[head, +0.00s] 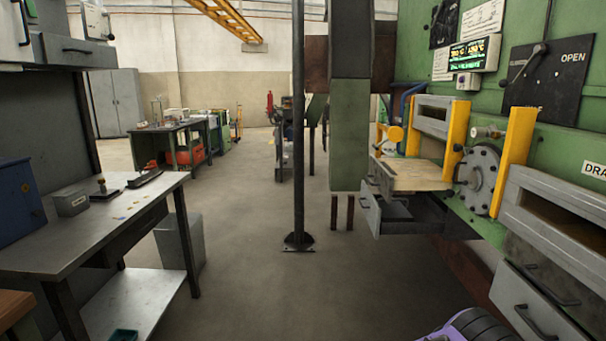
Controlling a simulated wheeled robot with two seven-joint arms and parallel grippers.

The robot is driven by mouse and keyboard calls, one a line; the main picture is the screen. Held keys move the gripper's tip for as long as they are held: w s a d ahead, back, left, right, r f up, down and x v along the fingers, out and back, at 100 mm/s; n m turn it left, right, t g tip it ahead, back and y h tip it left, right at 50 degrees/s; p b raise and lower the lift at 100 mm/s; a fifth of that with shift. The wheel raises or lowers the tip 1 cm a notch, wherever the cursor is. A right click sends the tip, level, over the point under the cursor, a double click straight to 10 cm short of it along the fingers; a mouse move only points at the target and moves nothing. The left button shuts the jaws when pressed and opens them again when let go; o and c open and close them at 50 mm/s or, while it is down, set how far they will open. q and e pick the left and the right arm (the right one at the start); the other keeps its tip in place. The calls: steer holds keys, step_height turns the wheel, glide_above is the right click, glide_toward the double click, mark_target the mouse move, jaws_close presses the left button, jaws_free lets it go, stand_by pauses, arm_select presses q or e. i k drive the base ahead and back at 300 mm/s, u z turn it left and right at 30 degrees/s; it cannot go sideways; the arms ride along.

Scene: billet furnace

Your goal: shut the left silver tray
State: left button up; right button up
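The left silver tray (369,207) is a drawer low on the green furnace, right of the picture's middle. It stands open. Its silver front with a dark handle sticks out into the aisle, and its dark side (415,215) shows behind. A pale tan plate (412,175) lies just above it and hides part of its inside. A second silver drawer front (530,305) with dark handles is at the lower right; how far it is out I cannot tell. Neither of my grippers is in view. A purple and black part at the bottom edge may be mine.
A grey workbench (100,222) with small items runs along the left. A dark post (298,140) stands on a floor plate mid-picture. Yellow guards (515,150) and a round grey flange (478,180) jut from the furnace. The floor (330,280) between is clear.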

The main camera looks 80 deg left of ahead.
mark_target(388, 175)
steer(key=u, duration=2.2)
steer(key=i, duration=2.3)
steer(key=z, duration=0.55)
